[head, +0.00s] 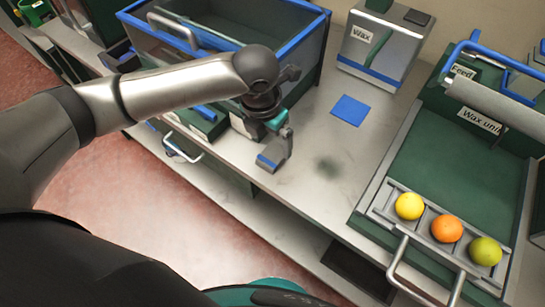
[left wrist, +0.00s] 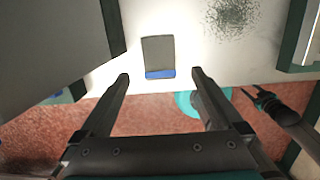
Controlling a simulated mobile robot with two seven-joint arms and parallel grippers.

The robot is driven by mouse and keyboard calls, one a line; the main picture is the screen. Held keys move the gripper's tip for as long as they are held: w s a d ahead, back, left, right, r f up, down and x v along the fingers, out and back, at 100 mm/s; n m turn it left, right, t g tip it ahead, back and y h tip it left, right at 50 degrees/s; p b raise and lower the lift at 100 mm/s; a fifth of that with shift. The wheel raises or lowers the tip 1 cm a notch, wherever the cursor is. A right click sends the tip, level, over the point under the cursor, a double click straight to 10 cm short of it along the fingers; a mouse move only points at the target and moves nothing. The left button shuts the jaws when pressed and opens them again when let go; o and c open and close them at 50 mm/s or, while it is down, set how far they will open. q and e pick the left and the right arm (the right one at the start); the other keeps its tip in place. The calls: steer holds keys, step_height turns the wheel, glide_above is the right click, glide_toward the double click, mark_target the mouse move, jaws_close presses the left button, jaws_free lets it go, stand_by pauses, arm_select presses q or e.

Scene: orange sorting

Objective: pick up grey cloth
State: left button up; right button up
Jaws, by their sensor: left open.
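The grey cloth (left wrist: 158,50) lies flat near the counter's front edge in the left wrist view, with a blue band along its near side. In the head view the cloth (head: 268,161) is partly hidden by my left gripper (head: 266,130). My left gripper is above the cloth, open and empty. In the left wrist view its two fingers (left wrist: 160,75) are spread wide, and the cloth shows beyond and between the tips, apart from them. What looks like my right gripper (left wrist: 262,98) shows small and dark at the right of that view; its jaws are unclear.
A dark smudge (head: 328,167) marks the counter right of the cloth. A blue square (head: 350,110) lies farther back, near a metal box (head: 384,43) labelled Wax. A blue-rimmed bin (head: 308,30) stands behind my left arm. A tray (head: 381,202) with three fruits is at right.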

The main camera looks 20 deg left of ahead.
mark_target(272, 154)
arm_select(q)
steer(key=f, duration=0.2)
steer(key=f+b, duration=0.1)
steer(key=f, duration=0.1)
steer(key=w+f, duration=0.1)
steer(key=f, duration=0.1)
steer(key=shift+d+f+b, duration=0.1)
steer(key=shift+f+b, duration=0.15)
steer(key=shift+b, duration=0.05)
steer(key=c, duration=1.4)
steer(key=shift+r, duration=0.2)
step_height(272, 154, up, 28)
steer(key=p, duration=0.6)
steer(key=shift+f, duration=0.15)
